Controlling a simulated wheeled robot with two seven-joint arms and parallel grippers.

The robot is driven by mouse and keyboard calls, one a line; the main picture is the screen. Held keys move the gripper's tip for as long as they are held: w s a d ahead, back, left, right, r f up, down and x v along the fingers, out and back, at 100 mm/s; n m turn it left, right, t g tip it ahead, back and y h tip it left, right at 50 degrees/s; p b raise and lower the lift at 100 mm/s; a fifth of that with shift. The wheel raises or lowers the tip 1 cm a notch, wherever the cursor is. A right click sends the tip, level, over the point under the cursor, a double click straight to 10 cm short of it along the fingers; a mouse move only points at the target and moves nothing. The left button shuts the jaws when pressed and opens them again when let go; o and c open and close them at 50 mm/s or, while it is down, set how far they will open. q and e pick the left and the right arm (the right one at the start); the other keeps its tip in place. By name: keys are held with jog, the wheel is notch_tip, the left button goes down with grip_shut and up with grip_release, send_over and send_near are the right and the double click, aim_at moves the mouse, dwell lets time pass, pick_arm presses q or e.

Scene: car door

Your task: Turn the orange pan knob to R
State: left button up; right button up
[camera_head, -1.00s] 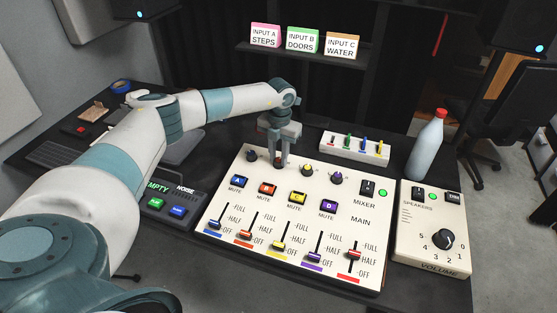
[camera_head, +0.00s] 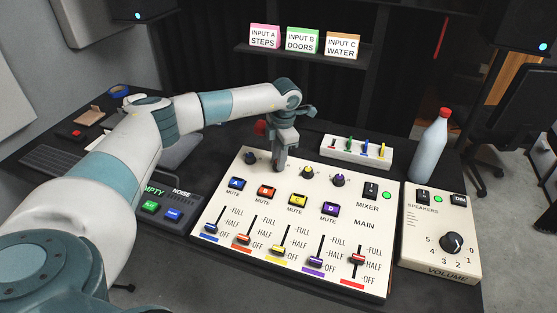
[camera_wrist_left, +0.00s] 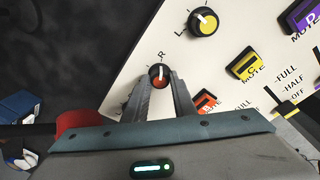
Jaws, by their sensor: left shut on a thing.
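The orange pan knob (camera_wrist_left: 158,83) shows between my left gripper's fingertips in the left wrist view. Its white pointer line points up, toward the printed letter R beside it. My left gripper (camera_wrist_left: 160,88) is shut on this knob, with one finger on each side. In the head view my left gripper (camera_head: 279,168) stands nearly upright on the back row of knobs of the cream mixer panel (camera_head: 228,200) and hides the orange knob. My right gripper is not in view.
The yellow pan knob (camera_wrist_left: 203,22) and purple pan knob (camera_head: 338,180) are close on the right; another knob (camera_head: 250,158) is on the left. Behind is a white box with coloured sliders (camera_head: 356,150). A bottle (camera_head: 430,150) and the volume box (camera_head: 440,255) stand right.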

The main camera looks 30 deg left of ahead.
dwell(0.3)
pick_arm(q)
jog(key=o, duration=1)
jog(key=shift+o, duration=0.2)
jog(key=shift+r, duration=0.15)
jog(key=shift+r, duration=0.55)
notch_tip(320, 180, up, 16)
jog(key=d+b, duration=0.1)
jog(key=b, duration=0.2)
jog(key=shift+s+d, duration=0.2)
jog(key=shift+d, duration=0.2)
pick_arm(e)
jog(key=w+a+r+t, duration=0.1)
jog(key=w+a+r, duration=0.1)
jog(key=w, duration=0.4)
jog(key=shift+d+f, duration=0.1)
